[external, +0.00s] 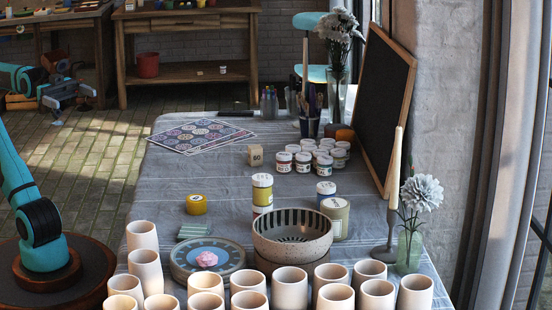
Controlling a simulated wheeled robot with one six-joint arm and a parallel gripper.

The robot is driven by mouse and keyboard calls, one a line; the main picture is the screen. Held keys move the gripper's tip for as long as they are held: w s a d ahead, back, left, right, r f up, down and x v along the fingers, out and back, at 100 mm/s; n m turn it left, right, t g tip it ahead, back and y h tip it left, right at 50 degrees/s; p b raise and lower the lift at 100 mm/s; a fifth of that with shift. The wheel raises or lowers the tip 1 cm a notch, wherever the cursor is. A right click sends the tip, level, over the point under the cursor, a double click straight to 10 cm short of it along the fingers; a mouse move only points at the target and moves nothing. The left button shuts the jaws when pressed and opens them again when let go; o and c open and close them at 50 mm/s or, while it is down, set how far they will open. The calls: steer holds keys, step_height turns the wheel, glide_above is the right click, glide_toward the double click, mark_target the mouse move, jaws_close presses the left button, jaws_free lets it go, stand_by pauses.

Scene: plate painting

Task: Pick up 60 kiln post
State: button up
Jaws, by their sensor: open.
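The kiln post (255,156) is a small tan block marked 60. It stands upright on the grey cloth-covered table, near the middle, left of the white-lidded jars. My gripper (74,105) is at the far left, off the table and well away from the post. It is open and nothing shows between its jaws. My teal arm leaves the picture at the left edge, so its middle part is hidden.
Small jars (303,162) cluster right of the post. Patterned sheets (200,135) lie to its left. A yellow tin (196,204), a striped bowl (292,237) and several cream cups (290,288) stand nearer. A chalkboard (384,105) leans at right. Cloth around the post's left is clear.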

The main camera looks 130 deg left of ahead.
steer(key=shift+s+d+r, duration=0.1)
steer(key=shift+s+d, duration=0.1)
steer(key=c, duration=0.8)
steer(key=shift+c, duration=0.2)
steer(key=shift+w, duration=0.1)
